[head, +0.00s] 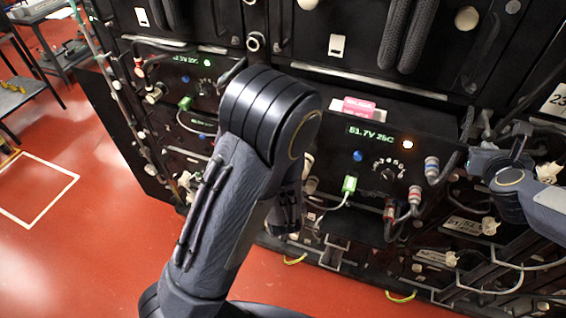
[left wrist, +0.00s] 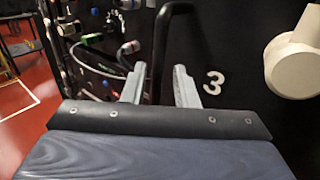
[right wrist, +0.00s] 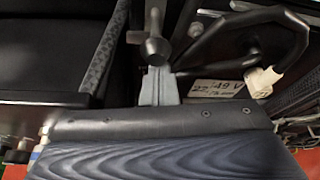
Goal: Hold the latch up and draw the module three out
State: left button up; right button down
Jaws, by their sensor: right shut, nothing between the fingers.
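Module three (head: 395,150) is a black box with a green "51.7V 25C" display. Its front stands forward of the rack and part of its top shows, with pink labels (head: 358,106). In the left wrist view a white "3" (left wrist: 213,82) marks its black face, beside a black bar handle (left wrist: 160,45). My left gripper (left wrist: 160,82) is open, with fingers on either side of the handle; my arm hides it in the head view. My right gripper (right wrist: 158,80) is shut and empty, right by a black knob on a stem (right wrist: 153,47), possibly the latch. I cannot tell if they touch.
A neighbouring module (head: 185,65) with its own display sits to the left. Cables and a green plug (head: 349,184) hang at the module's front. A pale knob (left wrist: 295,65) is close by my left gripper. Red floor (head: 90,230) is open at the left.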

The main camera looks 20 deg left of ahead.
pick_arm(q)
jog(key=v, duration=1)
jog(key=shift+s, duration=0.25)
jog(key=shift+d, duration=0.15)
